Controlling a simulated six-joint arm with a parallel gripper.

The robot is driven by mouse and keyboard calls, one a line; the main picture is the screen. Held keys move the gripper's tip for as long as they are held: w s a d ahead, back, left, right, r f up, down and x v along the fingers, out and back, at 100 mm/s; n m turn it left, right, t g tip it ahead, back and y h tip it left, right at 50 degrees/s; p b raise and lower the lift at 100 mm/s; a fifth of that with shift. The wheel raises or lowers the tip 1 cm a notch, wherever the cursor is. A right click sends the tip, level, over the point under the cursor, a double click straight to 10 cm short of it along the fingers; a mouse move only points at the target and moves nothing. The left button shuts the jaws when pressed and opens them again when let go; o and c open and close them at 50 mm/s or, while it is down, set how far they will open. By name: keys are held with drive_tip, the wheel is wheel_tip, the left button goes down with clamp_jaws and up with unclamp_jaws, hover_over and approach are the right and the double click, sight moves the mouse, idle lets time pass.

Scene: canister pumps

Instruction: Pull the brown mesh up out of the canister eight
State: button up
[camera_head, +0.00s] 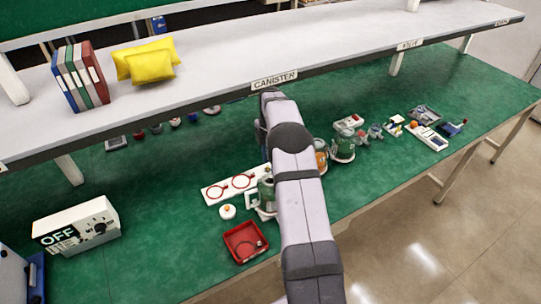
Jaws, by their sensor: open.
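A green canister (265,192) with a pale handle stands on the green bench, partly covered by my arm. An orange-brown canister (321,156) shows just right of my arm, also partly covered. Another green canister (344,148) stands to its right. I cannot read a number on any of them, so I cannot tell which is canister eight. The brown mesh cannot be made out. My arm reaches over the bench in the middle of the view and bends down near the shelf edge. My gripper is hidden behind the arm.
A white panel (216,192) with red rings, a white round cap (227,212) and a red tray (241,254) lie left of the arm. A control box (72,240) reading OFF stands front left. The shelf (220,72) overhangs the bench. Small parts lie at right.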

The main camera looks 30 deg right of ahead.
drive_tip(key=shift+d+f, duration=0.1)
drive_tip(key=shift+f, duration=0.15)
drive_tip(key=shift+f+b, duration=2.35)
drive_tip(key=shift+f, duration=0.95)
drive_tip(key=shift+s+a+f+b, duration=0.15)
drive_tip(key=shift+s+f+b, duration=0.15)
drive_tip(key=shift+f, duration=0.2)
drive_tip(key=shift+s+a+f+b, duration=0.1)
drive_tip(key=shift+s+f+b, duration=0.05)
drive_tip(key=shift+f+b, duration=0.25)
drive_tip(key=shift+f, duration=0.1)
drive_tip(key=shift+s, duration=0.25)
clamp_jaws()
drive_tip(key=shift+w, duration=0.1)
drive_tip(key=shift+a, duration=0.15)
drive_tip(key=shift+w+r+p, duration=0.2)
drive_tip(key=shift+r+p, duration=0.15)
drive_tip(key=shift+r, duration=0.15)
drive_tip(key=shift+w+r+p, duration=0.2)
drive_tip(key=shift+r+p, duration=0.15)
drive_tip(key=shift+r, duration=0.15)
drive_tip(key=shift+w+d, duration=0.15)
drive_tip(key=shift+d, duration=0.05)
